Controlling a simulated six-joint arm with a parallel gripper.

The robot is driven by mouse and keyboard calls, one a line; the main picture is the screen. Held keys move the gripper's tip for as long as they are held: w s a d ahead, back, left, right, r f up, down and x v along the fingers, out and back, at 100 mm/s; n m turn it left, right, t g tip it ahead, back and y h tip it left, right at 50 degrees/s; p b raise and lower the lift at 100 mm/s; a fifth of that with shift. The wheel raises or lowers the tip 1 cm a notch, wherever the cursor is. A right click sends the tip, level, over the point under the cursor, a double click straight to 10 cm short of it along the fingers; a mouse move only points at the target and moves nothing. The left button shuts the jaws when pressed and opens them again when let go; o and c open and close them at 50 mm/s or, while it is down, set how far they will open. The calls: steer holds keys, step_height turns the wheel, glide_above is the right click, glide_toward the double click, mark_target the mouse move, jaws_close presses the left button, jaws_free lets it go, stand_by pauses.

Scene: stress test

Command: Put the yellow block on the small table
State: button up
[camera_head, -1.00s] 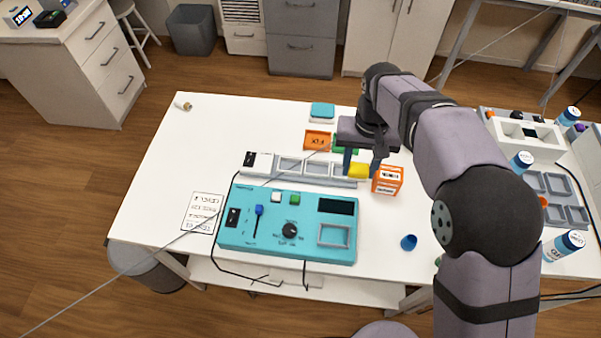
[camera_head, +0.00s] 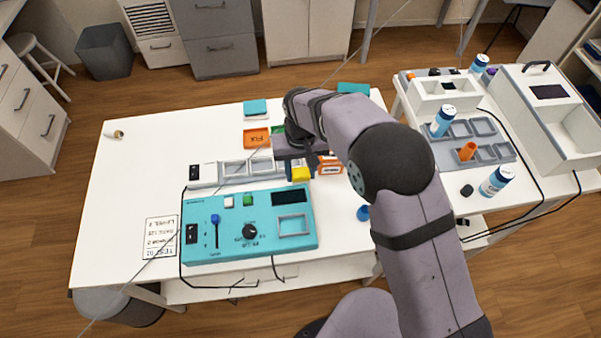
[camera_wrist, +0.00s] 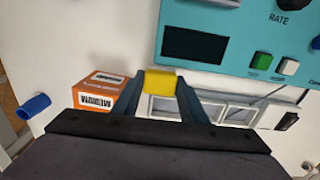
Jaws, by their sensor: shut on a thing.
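The yellow block (camera_head: 300,174) is between the fingertips of my gripper (camera_head: 299,166), which is shut on it. In the wrist view the block (camera_wrist: 161,81) shows between the two dark blue fingers (camera_wrist: 160,95). The block is at the right end of the grey-white compartment tray, behind the teal panel. I cannot tell how far it is above the white table (camera_head: 120,205). A smaller white table (camera_head: 460,183) stands to the right, across a gap partly hidden by my arm.
An orange box (camera_head: 329,165) stands just right of my gripper. The teal panel (camera_head: 240,250) is in front, with the compartment tray (camera_head: 235,170) behind it. A blue cup (camera_head: 363,212) is on the table. The right table holds bottles, a grey rack (camera_head: 475,130) and a white machine (camera_head: 550,110).

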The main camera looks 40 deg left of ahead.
mark_target(301, 172)
steer(key=shift+f, duration=1.05)
steer(key=shift+f, duration=0.2)
steer(key=o, duration=1)
steer(key=shift+r, duration=0.1)
step_height(301, 172, up, 12)
steer(key=b, duration=0.3)
steer(key=shift+r, duration=0.15)
